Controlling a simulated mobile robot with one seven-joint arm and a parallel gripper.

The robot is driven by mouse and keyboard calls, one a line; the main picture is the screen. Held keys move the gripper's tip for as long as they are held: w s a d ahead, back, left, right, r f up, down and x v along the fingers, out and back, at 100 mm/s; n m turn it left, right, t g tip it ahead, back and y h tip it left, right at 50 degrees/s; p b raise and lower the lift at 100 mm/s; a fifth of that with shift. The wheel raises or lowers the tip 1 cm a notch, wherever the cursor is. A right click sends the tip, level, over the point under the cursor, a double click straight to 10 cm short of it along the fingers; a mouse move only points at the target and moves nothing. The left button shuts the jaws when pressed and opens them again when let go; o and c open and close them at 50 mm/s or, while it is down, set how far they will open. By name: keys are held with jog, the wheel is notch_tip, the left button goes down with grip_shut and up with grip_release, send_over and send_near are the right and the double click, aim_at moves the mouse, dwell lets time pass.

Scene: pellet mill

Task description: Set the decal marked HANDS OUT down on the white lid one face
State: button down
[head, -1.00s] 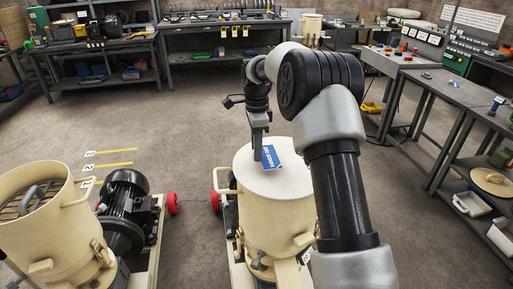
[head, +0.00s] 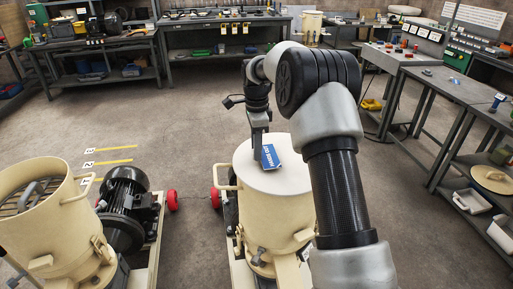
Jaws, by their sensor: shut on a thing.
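The blue decal (head: 270,158) with white lettering, too small to read surely, is at my gripper (head: 258,146). The gripper points down and is shut on the decal, at its upper left edge. The decal is tilted and shows over the middle of the pale round lid (head: 268,182) of the cream mill. I cannot tell whether the decal touches the lid. The lid's right edge is partly hidden by my arm.
An open cream mill drum (head: 45,215) with a black motor (head: 125,190) stands at left. Workbenches (head: 220,40) line the back, and another bench (head: 445,88) is at right. The grey floor between them is mostly clear.

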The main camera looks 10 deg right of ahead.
jog(key=shift+f, duration=0.1)
jog(key=shift+f, duration=0.6)
jog(key=shift+f, duration=0.1)
dwell(0.5)
jog(key=shift+c, duration=1.2)
grip_release()
jog(key=shift+r+p, duration=2.15)
jog(key=shift+r, duration=2.35)
jog(key=shift+r, duration=0.1)
